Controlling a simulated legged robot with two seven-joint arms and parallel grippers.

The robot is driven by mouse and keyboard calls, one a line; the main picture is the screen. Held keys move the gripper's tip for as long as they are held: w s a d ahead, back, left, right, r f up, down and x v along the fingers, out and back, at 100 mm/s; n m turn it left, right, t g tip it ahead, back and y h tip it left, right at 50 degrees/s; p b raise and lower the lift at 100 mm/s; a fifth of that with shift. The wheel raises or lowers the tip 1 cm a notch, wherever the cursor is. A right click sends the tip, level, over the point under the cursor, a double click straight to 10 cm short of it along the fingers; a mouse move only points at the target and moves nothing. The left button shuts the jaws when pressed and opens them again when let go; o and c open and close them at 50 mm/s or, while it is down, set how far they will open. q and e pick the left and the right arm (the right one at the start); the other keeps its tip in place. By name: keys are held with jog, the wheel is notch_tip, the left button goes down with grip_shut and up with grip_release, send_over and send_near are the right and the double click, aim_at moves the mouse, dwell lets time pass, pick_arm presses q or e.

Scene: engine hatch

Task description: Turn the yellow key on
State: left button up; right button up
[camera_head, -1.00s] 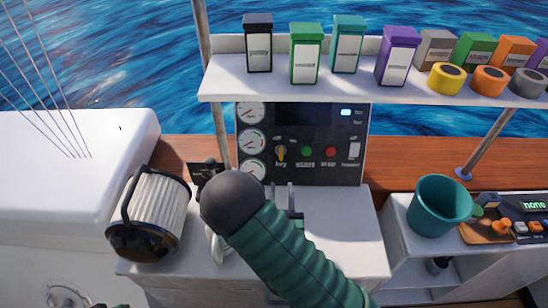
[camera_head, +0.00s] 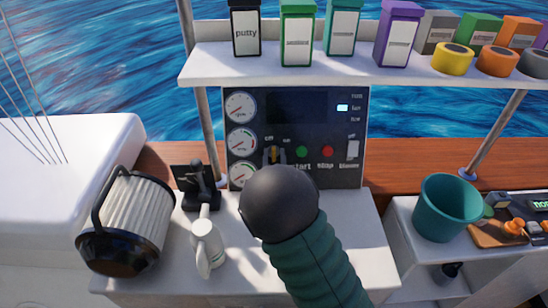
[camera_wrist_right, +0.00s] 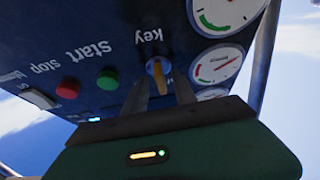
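The yellow key (camera_head: 274,153) sits in the dark control panel (camera_head: 313,112), left of the green start button (camera_head: 302,152). In the right wrist view the key (camera_wrist_right: 160,71) shows under an upside-down "key" label. My right gripper (camera_head: 274,158) is at the panel, its fingers pointing at the key. In the wrist view the two fingertips (camera_wrist_right: 162,84) stand apart on either side of the key, with small gaps showing. My dark wrist joint hides much of the gripper in the head view. My left gripper is out of view.
A red stop button (camera_head: 327,152) and a white switch (camera_head: 352,150) lie to the right. A shelf (camera_head: 330,66) with boxes and tape rolls hangs above.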

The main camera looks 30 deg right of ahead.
jog(key=shift+a, duration=0.1)
jog(key=shift+c, duration=1)
grip_shut()
